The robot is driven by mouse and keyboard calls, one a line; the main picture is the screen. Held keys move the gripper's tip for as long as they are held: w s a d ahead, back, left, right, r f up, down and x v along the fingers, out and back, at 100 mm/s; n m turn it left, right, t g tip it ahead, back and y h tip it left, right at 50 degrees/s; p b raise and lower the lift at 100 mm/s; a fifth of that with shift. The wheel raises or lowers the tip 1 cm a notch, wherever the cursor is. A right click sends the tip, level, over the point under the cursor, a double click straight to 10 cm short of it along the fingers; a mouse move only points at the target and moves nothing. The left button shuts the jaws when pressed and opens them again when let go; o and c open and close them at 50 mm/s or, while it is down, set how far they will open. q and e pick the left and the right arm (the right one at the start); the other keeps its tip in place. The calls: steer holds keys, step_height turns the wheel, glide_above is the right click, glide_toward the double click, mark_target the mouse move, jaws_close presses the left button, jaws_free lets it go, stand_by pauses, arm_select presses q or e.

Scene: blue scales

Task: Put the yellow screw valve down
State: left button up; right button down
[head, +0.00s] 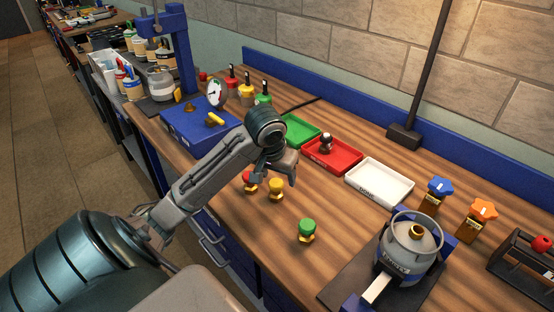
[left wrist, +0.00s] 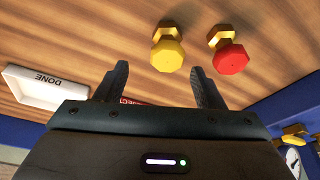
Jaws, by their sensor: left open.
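The yellow screw valve (head: 275,187), with a yellow knob and brass body, stands on the wooden bench, between the red and green valves. It also shows in the left wrist view (left wrist: 167,56), just beyond the fingertips and roughly between them. My left gripper (head: 276,177) is open, close above and behind the yellow valve; its two dark fingers (left wrist: 160,72) show apart with nothing held. A red screw valve (head: 249,180) stands just left of the yellow one, and a green screw valve (head: 307,230) stands nearer. My right gripper is not in view.
Green (head: 299,130), red (head: 333,154) and white DONE (head: 379,182) trays line the back; the red one holds a dark-knobbed part. A blue box (head: 190,125) with a gauge stands left. A grey canister (head: 411,245) stands right, near blue and orange valves. Bench around the green valve is clear.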

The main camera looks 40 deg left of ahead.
mark_target(276, 182)
arm_select(q)
steer(key=f, duration=0.2)
steer(key=a+f, duration=0.1)
steer(key=f, duration=0.1)
steer(key=shift+w+f, duration=0.35)
steer(key=shift+f, duration=0.2)
steer(key=shift+c, duration=0.2)
steer(key=c, duration=1.1)
steer(key=shift+c, duration=0.4)
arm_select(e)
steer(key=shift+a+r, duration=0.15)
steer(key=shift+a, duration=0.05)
arm_select(q)
steer(key=shift+r, duration=0.2)
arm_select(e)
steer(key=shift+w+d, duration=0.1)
